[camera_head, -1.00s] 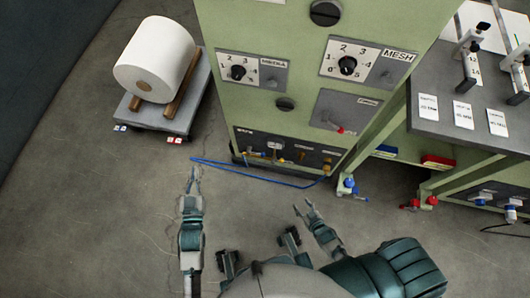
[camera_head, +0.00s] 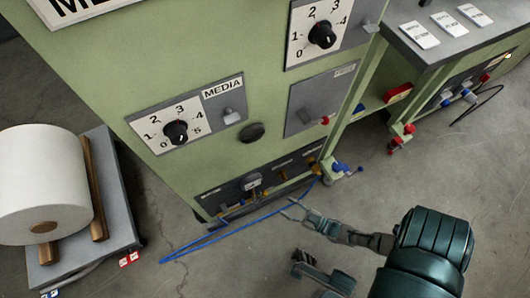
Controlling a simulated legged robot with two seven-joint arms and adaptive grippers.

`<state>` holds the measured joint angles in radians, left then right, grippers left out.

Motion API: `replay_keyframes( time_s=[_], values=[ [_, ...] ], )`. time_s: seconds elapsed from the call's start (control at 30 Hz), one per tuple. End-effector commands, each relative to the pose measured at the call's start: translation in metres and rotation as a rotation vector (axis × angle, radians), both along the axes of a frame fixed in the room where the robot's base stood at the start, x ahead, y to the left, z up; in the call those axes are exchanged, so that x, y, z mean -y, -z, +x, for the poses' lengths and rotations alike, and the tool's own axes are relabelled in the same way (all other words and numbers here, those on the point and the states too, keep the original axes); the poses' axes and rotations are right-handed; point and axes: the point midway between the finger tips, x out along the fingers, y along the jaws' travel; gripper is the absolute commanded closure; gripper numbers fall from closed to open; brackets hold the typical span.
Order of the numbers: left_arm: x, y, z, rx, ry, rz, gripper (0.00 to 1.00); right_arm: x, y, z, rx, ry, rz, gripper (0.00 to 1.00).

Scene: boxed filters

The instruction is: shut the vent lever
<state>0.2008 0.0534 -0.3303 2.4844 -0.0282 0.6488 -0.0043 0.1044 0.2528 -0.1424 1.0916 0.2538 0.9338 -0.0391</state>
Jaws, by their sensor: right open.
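A green cabinet (camera_head: 95,75) stands ahead of me. Its lower dark panel (camera_head: 222,196) carries a gauge (camera_head: 252,181) and small brass fittings; I cannot read its labels. A grey panel (camera_head: 305,100) above right holds a small lever with a red tip (camera_head: 326,120). Which of these small handles is the vent lever, I cannot tell. My right gripper (camera_head: 290,209) is open and empty, in front of the lower panel and apart from it, near a blue hose (camera_head: 225,231). My left gripper is out of view.
A white roll (camera_head: 40,180) rests on a grey cart (camera_head: 112,190) at left. MEDIA (camera_head: 176,132) and numbered (camera_head: 322,34) dials sit on the cabinet. A green bench (camera_head: 450,45) with red and blue valves (camera_head: 402,138) stands at right.

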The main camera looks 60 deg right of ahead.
Motion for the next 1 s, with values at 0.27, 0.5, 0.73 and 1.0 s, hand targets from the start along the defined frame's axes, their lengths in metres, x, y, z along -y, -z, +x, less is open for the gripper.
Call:
replay_keyframes(
  time_s=[0.27, 0.5, 0.73, 1.0],
  values=[
    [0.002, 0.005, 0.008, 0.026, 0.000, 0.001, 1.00, -0.002, 0.004, 0.061, -0.004, 0.000, 0.001, 0.47],
    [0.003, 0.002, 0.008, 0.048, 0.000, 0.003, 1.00, -0.003, 0.002, 0.090, -0.002, 0.000, 0.000, 0.47],
    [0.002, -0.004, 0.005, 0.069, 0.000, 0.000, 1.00, -0.003, 0.000, 0.096, -0.001, 0.000, 0.001, 0.47],
    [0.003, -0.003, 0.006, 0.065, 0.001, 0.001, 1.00, -0.003, 0.000, 0.095, -0.001, 0.000, 0.001, 0.84]
  ],
)
